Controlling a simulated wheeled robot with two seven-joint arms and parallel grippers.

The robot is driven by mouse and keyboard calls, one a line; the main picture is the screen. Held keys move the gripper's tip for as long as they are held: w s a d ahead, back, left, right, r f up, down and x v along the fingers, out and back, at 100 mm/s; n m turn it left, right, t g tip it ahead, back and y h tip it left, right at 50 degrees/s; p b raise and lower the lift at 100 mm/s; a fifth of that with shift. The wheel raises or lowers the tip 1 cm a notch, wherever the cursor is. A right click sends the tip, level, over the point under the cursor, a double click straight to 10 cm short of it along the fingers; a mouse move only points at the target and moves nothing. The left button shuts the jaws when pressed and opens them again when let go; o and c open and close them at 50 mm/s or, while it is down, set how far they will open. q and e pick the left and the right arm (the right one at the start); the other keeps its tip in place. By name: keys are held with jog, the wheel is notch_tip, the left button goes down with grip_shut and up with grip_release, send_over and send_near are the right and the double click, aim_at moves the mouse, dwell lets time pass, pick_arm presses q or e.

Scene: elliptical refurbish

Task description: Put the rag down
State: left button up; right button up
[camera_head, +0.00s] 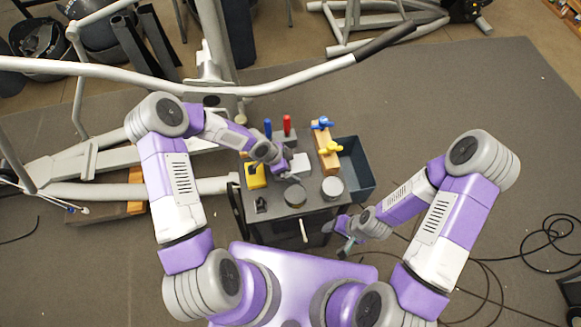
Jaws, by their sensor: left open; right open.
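A small pale grey piece that looks like the rag (299,165) lies on the dark cart top (272,211); its cloth texture is too small to make out. My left gripper (284,172) is over the cart top, just left of the pale piece, open. I cannot tell whether it touches the piece. My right gripper (346,249) is low beside the cart's right front corner, open and apart from the things on the cart.
The cart top also holds a yellow item (256,178), two round tins (295,195) (332,188), red (287,124) and blue (268,127) handled tools and a wooden block with clamps (327,155). A dark bin (358,167) adjoins it. An elliptical frame (290,84) stands behind; cables lie right.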

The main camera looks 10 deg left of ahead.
dwell(0.3)
pick_arm(q)
jog(key=c, duration=1.1)
